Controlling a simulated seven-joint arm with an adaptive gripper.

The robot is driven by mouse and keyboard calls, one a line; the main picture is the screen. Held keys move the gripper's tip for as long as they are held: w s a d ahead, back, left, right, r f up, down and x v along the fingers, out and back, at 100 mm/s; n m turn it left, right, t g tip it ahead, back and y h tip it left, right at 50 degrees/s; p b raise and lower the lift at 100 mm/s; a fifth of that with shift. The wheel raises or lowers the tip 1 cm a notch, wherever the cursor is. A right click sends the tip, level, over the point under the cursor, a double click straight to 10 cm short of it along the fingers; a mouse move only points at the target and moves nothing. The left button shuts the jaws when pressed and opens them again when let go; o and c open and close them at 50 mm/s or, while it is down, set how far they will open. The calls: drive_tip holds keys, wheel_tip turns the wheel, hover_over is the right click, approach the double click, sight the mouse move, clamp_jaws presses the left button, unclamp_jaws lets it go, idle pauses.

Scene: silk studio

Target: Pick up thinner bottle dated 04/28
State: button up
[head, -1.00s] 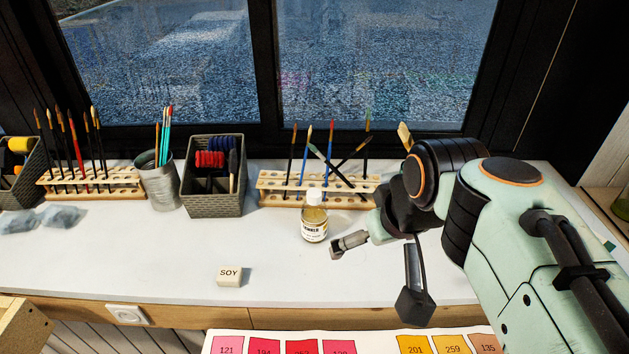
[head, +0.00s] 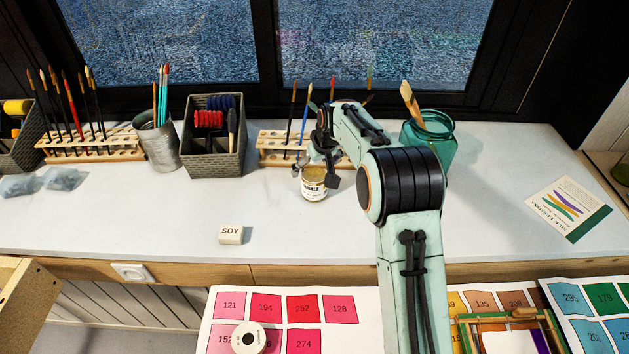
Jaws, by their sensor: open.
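The thinner bottle (head: 313,187) is a small clear bottle with a yellowish content and a white label, standing upright on the white table. Its cap is hidden behind my gripper, and the date on its label is too small to read. My gripper (head: 316,168) is open and lies over the top of the bottle, seen from behind. I cannot tell whether its fingers touch the bottle.
A brush rack (head: 275,150) stands behind the bottle, with a grey basket (head: 214,160) to its left. A teal jar (head: 438,150) stands right of my arm. A cream SOY block (head: 231,234) lies at the front. The table's right part holds only a card (head: 568,208).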

drive_tip(key=shift+x, duration=0.9)
drive_tip(key=c, duration=1.3)
drive_tip(key=shift+r, duration=0.1)
